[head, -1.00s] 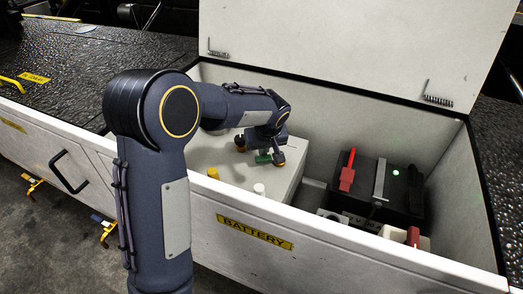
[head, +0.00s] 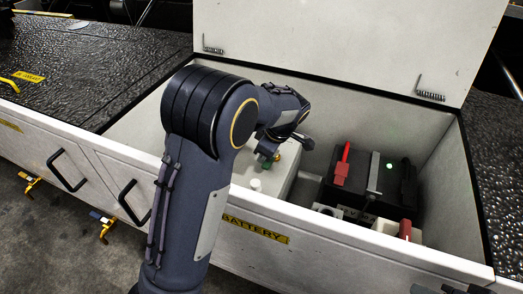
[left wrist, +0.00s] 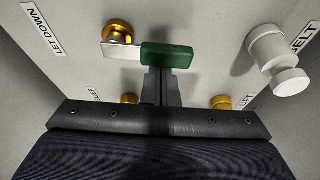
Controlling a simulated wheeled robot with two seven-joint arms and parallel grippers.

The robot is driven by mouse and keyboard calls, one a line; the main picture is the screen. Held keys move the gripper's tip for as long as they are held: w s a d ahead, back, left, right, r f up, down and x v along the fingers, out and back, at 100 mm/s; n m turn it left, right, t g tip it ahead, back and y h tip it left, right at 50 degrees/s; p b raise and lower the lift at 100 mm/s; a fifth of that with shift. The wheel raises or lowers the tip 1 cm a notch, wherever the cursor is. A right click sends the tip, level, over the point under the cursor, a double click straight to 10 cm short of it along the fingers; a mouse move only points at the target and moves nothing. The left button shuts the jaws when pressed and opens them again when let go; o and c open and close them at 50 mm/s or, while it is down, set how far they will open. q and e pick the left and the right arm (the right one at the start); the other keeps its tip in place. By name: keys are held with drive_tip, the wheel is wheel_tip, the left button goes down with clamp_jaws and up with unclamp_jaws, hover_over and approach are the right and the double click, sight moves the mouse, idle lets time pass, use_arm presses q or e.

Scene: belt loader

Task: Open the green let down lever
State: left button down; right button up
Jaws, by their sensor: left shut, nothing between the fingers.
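The green lever (left wrist: 166,55) has a green grip on a bare metal arm fixed to a brass fitting, beside a LET DOWN label (left wrist: 42,30) in the left wrist view. The grip points right from the fitting. My left gripper (left wrist: 160,88) is shut and empty, its fingertips at the near edge of the green grip; whether they touch cannot be told. In the head view, my left gripper (head: 268,151) is over the white block inside the open box, largely hidden by my arm. A dark part at the bottom right edge may be my right gripper (head: 452,289), mostly cut off.
A white knob (left wrist: 266,55) stands right of the lever, with brass fittings (left wrist: 221,102) nearby. The battery box (head: 345,245) has its lid (head: 325,40) raised. A black battery (head: 400,175) with a red clamp (head: 342,165) sits right of the block.

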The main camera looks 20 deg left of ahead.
use_arm(q)
drive_tip(key=shift+s+d, duration=0.1)
drive_tip(key=shift+d, duration=0.25)
idle(0.5)
drive_tip(key=shift+a, duration=0.4)
drive_tip(key=a, duration=0.2)
drive_tip(key=shift+a+p, duration=0.35)
drive_tip(key=shift+a+r+p, duration=0.15)
drive_tip(key=shift+r+p, duration=0.25)
drive_tip(key=shift+r, duration=0.45)
drive_tip(key=p+v, duration=0.2)
drive_tip(key=v, duration=0.6)
drive_tip(key=shift+r, duration=0.1)
